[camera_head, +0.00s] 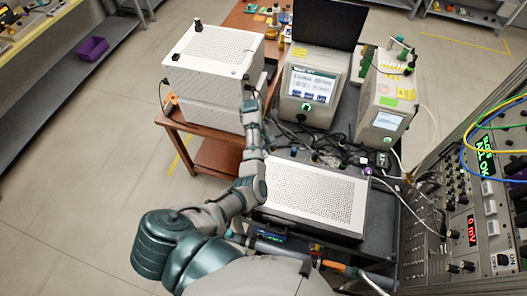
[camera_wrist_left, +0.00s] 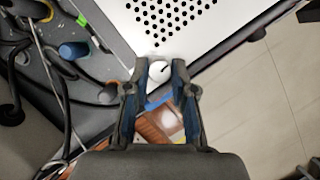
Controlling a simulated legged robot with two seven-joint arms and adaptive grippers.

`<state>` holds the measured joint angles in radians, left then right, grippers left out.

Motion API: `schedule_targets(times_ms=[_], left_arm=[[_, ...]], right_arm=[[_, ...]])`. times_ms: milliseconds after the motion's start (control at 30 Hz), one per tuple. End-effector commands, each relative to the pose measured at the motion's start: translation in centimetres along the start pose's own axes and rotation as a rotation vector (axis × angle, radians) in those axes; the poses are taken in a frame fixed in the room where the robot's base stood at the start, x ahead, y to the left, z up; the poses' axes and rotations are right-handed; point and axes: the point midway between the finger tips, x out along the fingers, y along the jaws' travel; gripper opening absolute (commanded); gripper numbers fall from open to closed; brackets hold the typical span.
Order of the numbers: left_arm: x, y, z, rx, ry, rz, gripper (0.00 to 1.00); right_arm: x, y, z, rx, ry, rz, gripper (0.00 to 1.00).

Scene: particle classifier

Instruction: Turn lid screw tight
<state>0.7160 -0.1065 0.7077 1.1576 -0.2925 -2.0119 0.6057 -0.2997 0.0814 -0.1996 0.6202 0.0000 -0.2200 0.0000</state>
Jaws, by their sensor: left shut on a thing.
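The white box with a perforated lid (camera_head: 215,50) stands on a brown wooden table; its lid corner also fills the top of the left wrist view (camera_wrist_left: 200,25). My left gripper (camera_head: 250,92) is at the box's near right corner. In the left wrist view, my left gripper's fingers (camera_wrist_left: 158,72) are shut on a pale round screw head (camera_wrist_left: 158,70) with a dark mark at the lid's corner. The fingers hide its sides, so I cannot tell how deep it sits. A black knob (camera_head: 198,25) stands upright at the lid's far corner. My right gripper is not in view.
A device with a lit screen (camera_head: 312,85) and a smaller grey device (camera_head: 385,105) stand to the right, with cables (camera_head: 320,145) around them. A perforated box (camera_head: 310,195) lies in front. An instrument rack (camera_head: 480,200) is at the right edge.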

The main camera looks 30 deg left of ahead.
Motion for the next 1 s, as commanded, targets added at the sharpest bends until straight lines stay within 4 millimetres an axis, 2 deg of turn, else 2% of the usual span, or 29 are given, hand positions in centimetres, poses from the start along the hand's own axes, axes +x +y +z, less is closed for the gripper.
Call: schedule_targets(times_ms=[1000], left_arm=[[0.40, 0.62, 0.31, 0.893, 0.000, -0.371, 0.00]], right_arm=[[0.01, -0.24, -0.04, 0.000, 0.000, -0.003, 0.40]])
